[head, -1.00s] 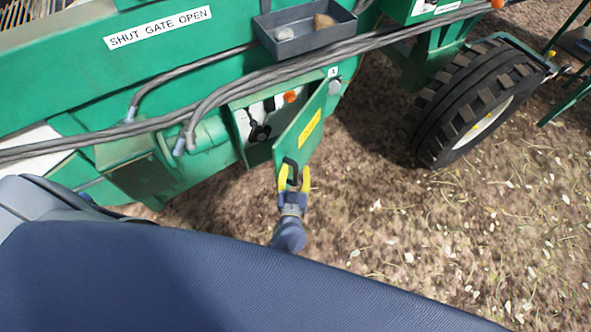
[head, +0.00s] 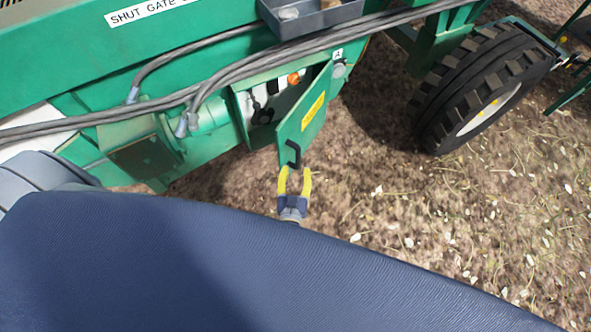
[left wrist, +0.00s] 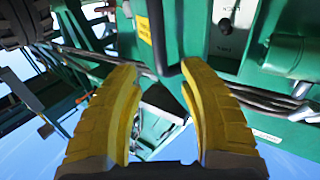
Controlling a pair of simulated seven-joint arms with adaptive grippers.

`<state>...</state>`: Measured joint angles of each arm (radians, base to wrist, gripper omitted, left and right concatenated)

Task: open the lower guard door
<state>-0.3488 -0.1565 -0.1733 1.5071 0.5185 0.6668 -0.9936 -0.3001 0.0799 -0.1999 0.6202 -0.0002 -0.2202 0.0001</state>
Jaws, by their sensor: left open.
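The lower guard door (head: 303,117) is a green panel with a yellow label and a black handle (head: 293,154) at its lower free edge. It stands swung out from the green machine, and the recess behind it shows. My left gripper (head: 294,178) is open, with yellow fingers just below the handle and apart from it. In the left wrist view the yellow fingers (left wrist: 162,100) are spread, with nothing held between them. The dark handle (left wrist: 168,70) shows beyond the fingertips there. My right gripper is not in view.
Inside the recess are an orange knob (head: 293,79) and dark fittings. Grey hoses (head: 240,82) run above the door, below a grey tray (head: 310,17). A large black tyre (head: 480,88) stands to the right. The ground (head: 400,215) in front is open.

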